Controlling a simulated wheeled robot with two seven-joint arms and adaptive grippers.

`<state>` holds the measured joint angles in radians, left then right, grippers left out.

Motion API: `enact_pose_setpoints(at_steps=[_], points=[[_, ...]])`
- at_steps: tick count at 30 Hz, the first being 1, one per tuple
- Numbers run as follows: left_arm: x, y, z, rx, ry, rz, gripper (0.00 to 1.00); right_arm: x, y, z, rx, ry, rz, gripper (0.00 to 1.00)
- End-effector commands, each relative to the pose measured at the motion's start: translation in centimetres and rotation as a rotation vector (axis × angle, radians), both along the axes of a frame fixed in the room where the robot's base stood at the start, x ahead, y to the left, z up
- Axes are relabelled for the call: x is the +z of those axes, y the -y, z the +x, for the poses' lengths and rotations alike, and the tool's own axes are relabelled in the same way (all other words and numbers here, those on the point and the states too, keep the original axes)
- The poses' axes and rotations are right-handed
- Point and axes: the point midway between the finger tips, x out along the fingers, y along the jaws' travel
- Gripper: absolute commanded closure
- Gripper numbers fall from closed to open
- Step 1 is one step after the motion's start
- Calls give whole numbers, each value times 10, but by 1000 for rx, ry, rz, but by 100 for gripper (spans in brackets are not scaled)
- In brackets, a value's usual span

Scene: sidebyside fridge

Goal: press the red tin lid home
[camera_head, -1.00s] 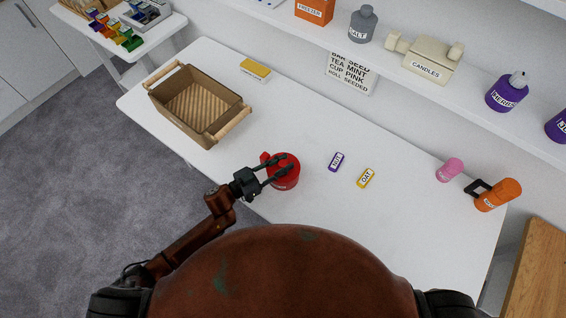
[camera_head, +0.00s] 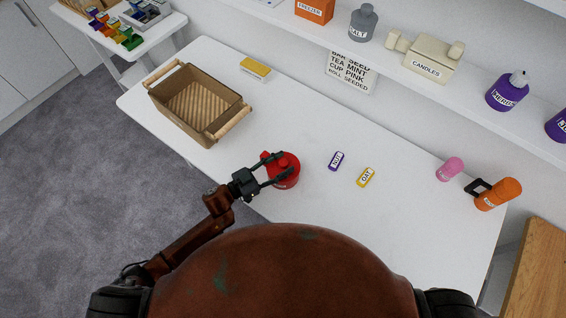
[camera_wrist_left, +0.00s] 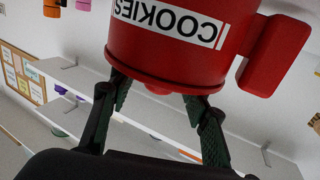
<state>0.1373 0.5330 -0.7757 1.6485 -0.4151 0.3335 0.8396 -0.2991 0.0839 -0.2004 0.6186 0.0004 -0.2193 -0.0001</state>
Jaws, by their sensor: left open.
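The red tin (camera_head: 288,183) stands upright near the front edge of the white table in the head view, with a block-like red part on its left side. Its round red lid (camera_head: 292,160) with a small knob is on top. In the left wrist view the tin (camera_wrist_left: 165,45) is upside down, with a COOKIES label and the lid's knob (camera_wrist_left: 157,88) pointing down in the picture. My left gripper (camera_head: 288,164) is open, its fingers on either side of the knob, apart from it. I cannot tell if the lid is fully seated. My right gripper is out of view.
A brown basket (camera_head: 158,100) stands at the left of the table. Two small labelled blocks, purple (camera_head: 336,161) and yellow (camera_head: 366,177), lie right of the tin. Pink (camera_head: 450,169) and orange (camera_head: 498,194) items lie farther right. A shelf with labelled containers runs behind.

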Motion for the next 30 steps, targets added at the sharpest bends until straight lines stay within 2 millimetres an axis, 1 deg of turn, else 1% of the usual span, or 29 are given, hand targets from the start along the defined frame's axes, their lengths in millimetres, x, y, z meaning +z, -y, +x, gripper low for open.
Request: enact_pose_setpoints(at_steps=[5, 9, 15, 18, 21, 30], points=[[-1, -27, -17, 2, -2, 2, 56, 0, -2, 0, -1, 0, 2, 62], [-1, -53, -33, 1, -2, 3, 56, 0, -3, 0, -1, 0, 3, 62], [-1, -82, -52, 1, -2, 2, 56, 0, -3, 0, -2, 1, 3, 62], [0, -91, -57, 1, -1, 0, 56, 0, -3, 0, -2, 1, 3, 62], [0, -95, -60, 0, 0, 0, 56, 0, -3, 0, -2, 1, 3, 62], [0, -96, -60, 0, -1, -1, 56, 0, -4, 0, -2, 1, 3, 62]])
